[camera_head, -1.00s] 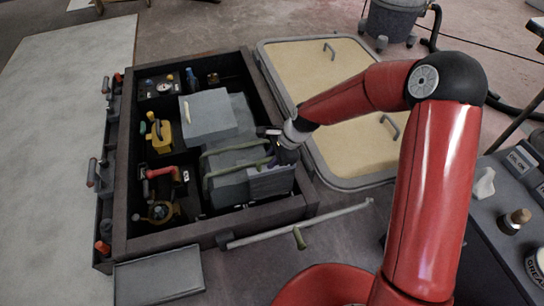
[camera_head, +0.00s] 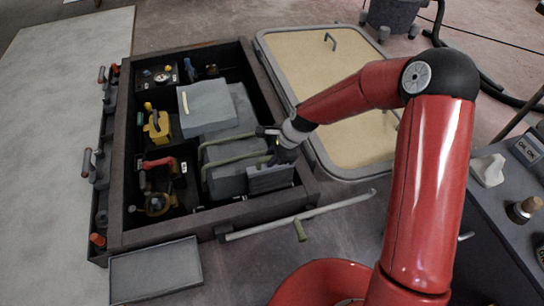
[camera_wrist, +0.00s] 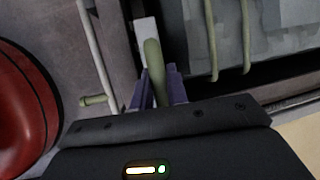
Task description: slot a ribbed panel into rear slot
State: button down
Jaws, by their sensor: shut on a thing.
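The ribbed grey panel (camera_head: 270,178) is at the near right corner of the dark open box, beside the grey blocks inside. My gripper (camera_head: 283,150) is just above the panel, at its upper edge. In the wrist view, the purple fingers of my gripper (camera_wrist: 156,88) are closed around an olive handle (camera_wrist: 153,62). A pale narrow strip (camera_wrist: 146,30) shows beyond the handle, and the panel's ribs are not visible there. I cannot make out the rear slot, nor whether the panel's lower edge touches anything.
The box rim (camera_head: 215,215) runs close by the panel. Grey blocks with olive rails (camera_head: 232,160) fill the box beside it. Yellow and red fittings (camera_head: 157,124) sit at the left. A beige hatch (camera_head: 345,130) lies right. A pale rod (camera_head: 325,211) lies in front.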

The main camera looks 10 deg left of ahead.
aim_at(281, 174)
jog(key=shift+f, duration=0.1)
jog(key=shift+f+b, duration=2.4)
jog(key=shift+f, duration=5.45)
jog(key=c, duration=1.3)
grip_release()
jog(key=shift+p+v, duration=0.9)
jog(key=shift+v, duration=3)
